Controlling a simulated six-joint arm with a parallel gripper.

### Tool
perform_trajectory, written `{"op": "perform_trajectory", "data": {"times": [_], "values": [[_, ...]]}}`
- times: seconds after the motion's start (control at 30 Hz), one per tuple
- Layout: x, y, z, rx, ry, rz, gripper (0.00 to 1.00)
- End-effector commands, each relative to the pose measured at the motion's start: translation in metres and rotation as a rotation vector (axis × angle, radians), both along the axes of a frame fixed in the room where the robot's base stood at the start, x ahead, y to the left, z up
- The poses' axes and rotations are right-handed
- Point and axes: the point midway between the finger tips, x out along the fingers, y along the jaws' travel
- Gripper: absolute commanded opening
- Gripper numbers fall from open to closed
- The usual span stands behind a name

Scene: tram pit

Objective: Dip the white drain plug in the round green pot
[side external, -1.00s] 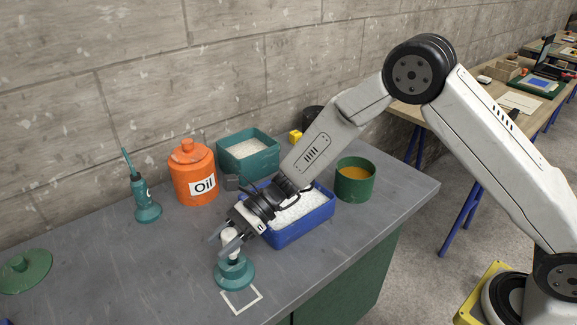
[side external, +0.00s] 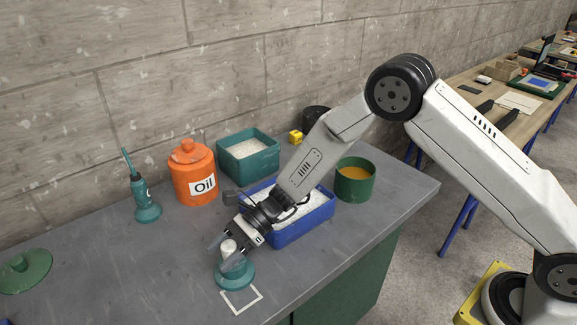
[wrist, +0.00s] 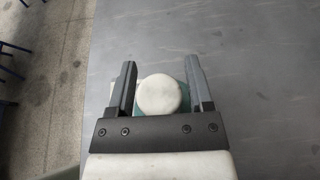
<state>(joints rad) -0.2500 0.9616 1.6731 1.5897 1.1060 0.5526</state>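The white drain plug (side external: 229,247) stands upright on a round teal base (side external: 235,277) near the table's front edge. In the wrist view the round white top of the plug (wrist: 159,96) lies between the two fingers. My gripper (side external: 221,256) is low over the base, its fingers apart on either side of the plug. In the wrist view my gripper (wrist: 160,65) shows a thin gap at the right finger; contact at the left one is hard to tell. The round green pot (side external: 355,188) stands open at the right, with orange-yellow contents.
A blue tray of white grains (side external: 306,230) stands under my wrist, between the plug and the pot. An orange oil jar (side external: 193,174), a teal bin (side external: 250,167), a teal oil can (side external: 147,208) and a green lid (side external: 24,270) stand around. A white outlined square (side external: 241,302) marks the front.

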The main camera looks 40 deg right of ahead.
Motion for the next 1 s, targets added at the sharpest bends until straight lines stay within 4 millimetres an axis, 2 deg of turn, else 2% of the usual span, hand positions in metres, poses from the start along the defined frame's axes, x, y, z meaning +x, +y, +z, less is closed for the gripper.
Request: {"op": "perform_trajectory", "data": {"times": [0.47, 0.67, 1.0], "values": [[0.0, -0.003, 0.002, 0.0, 0.001, -0.001, 0.82], [0.0, -0.018, 0.008, 0.001, 0.0, -0.002, 0.82], [0.001, -0.056, 0.028, 0.001, 0.001, -0.002, 0.82]]}}
